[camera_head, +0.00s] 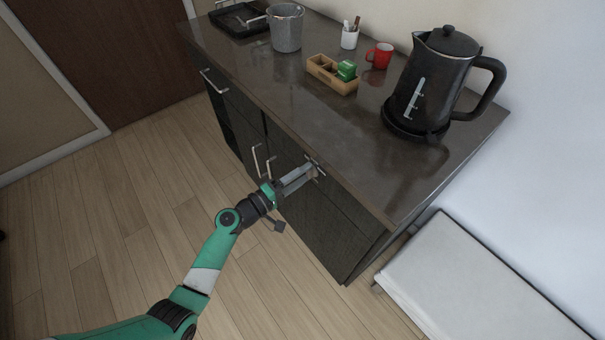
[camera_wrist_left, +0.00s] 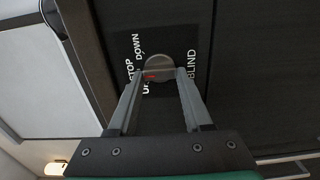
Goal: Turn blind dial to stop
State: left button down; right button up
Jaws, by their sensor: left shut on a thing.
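The blind dial (camera_wrist_left: 158,66) is a round grey knob with a red mark, set on a dark panel (camera_wrist_left: 205,40) lettered "BLIND", "DOWN", "STOP" and a partly hidden word starting with "U". The red mark lies on the left part of the knob, on the side of the "STOP" and "U" lettering; I cannot tell which it points to exactly. My left gripper (camera_head: 312,171) reaches the cabinet front just below the counter edge. In the left wrist view its two fingers (camera_wrist_left: 160,75) stand on either side of the dial, shut on it. My right gripper is not in view.
The dark counter (camera_head: 290,95) holds a black kettle (camera_head: 430,85), a red mug (camera_head: 379,56), a wooden tray (camera_head: 325,75) with a green item, a grey bucket (camera_head: 286,28) and a white cup (camera_head: 349,38). A white bench (camera_head: 470,280) stands right of the cabinet. Floor at left is clear.

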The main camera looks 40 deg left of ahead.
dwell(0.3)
pick_arm(q)
jog(key=shift+c, duration=1.6)
grip_release()
jog(key=shift+s, duration=0.1)
jog(key=s+a+p, duration=0.1)
jog(key=s+p, duration=0.1)
jog(key=s, duration=0.9)
jog(key=shift+s, duration=0.2)
